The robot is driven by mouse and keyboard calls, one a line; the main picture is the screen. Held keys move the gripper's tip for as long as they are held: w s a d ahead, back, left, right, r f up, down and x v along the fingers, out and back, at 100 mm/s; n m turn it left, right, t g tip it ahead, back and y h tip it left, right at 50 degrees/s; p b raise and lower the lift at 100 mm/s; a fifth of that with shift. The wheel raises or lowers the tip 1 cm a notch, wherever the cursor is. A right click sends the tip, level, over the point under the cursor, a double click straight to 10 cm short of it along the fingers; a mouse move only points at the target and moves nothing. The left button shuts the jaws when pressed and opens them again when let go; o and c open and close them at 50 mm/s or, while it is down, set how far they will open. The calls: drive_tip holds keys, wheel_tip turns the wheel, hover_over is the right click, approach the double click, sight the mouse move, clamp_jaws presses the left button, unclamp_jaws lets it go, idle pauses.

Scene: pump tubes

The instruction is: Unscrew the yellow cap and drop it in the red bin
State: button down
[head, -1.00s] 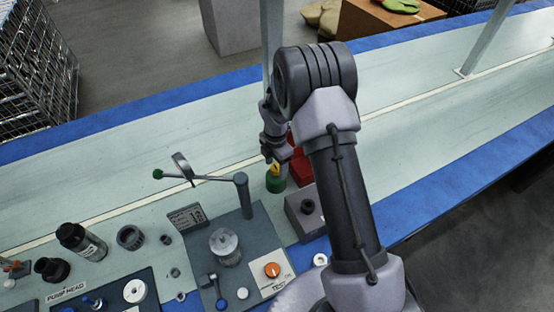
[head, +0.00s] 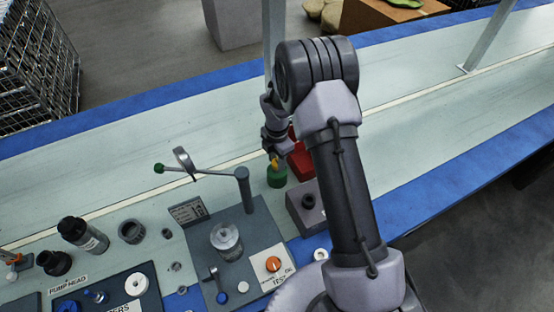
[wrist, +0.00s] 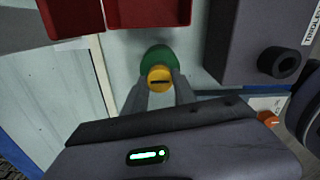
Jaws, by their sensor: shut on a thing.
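The yellow cap (head: 274,162) shows as a small yellow piece just above a green cylinder (head: 277,178) on the bench. In the wrist view the cap (wrist: 159,84) has a dark slot and lies in front of the green cylinder (wrist: 155,55). My gripper (wrist: 160,88) is shut on the cap, one finger on each side. In the head view my gripper (head: 274,153) points down over the green cylinder. I cannot tell whether the cap still touches the cylinder. The red bin (head: 300,162) stands just right of it, partly hidden by my arm; it also shows in the wrist view (wrist: 160,12).
A grey block with a dark round fitting (head: 305,207) stands close to the right of the cylinder. A post with a green-tipped lever (head: 243,188) stands to the left on a test panel. Bottles and rings lie farther left. The bench behind is clear.

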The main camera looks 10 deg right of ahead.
drive_tip(key=shift+r+n+p, duration=0.2)
drive_tip(key=shift+n+p, duration=0.5)
drive_tip(key=shift+n, duration=0.2)
drive_tip(key=shift+f+n, duration=0.2)
drive_tip(key=shift+n, duration=0.7)
drive_tip(key=shift+r+n+p, duration=0.2)
drive_tip(key=shift+n+p, duration=0.6)
drive_tip(key=shift+n, duration=0.1)
drive_tip(key=shift+f+n, duration=0.2)
drive_tip(key=shift+n, duration=0.6)
drive_tip(key=shift+s+r+n+p, duration=0.1)
drive_tip(key=shift+r+n+p, duration=0.15)
drive_tip(key=shift+n+p, duration=1.25)
drive_tip(key=shift+p, duration=0.65)
drive_tip(key=shift+p, duration=0.4)
drive_tip(key=shift+f, duration=0.25)
